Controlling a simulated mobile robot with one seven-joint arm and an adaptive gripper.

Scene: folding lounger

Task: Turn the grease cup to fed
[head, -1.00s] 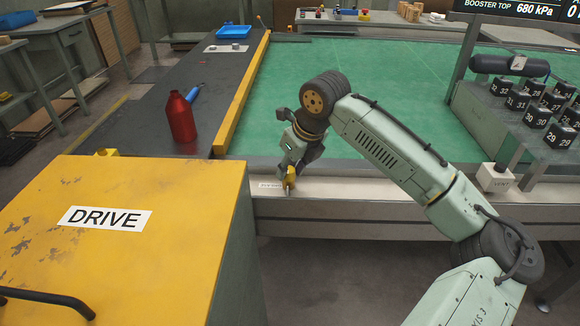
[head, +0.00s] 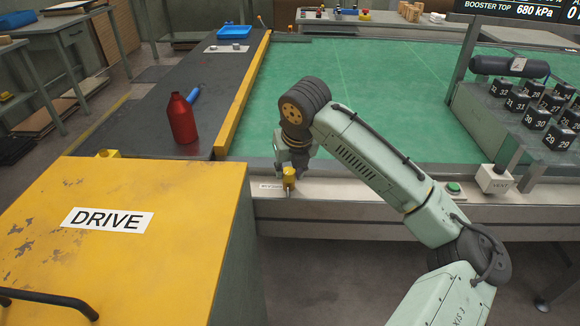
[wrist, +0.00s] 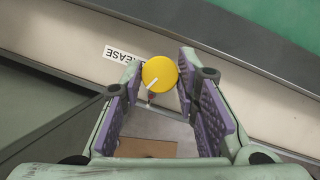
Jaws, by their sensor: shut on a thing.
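The grease cup (head: 289,177) is a small yellow round knob on the pale front rail of the green table. In the wrist view its yellow cap (wrist: 160,72) carries a white pointer line that runs toward the lower left. My gripper (head: 290,167) is over the cup, with its purple-padded fingers on either side of the cap and shut on it. A white label (wrist: 122,53), partly hidden, reads "...EASE" upside down beside the cup. I cannot read any "fed" mark.
A yellow cabinet (head: 150,250) marked DRIVE stands at the front left. A green button (head: 453,188) and a VENT box (head: 494,180) are on the rail to the right. The green tabletop (head: 390,80) is mostly clear.

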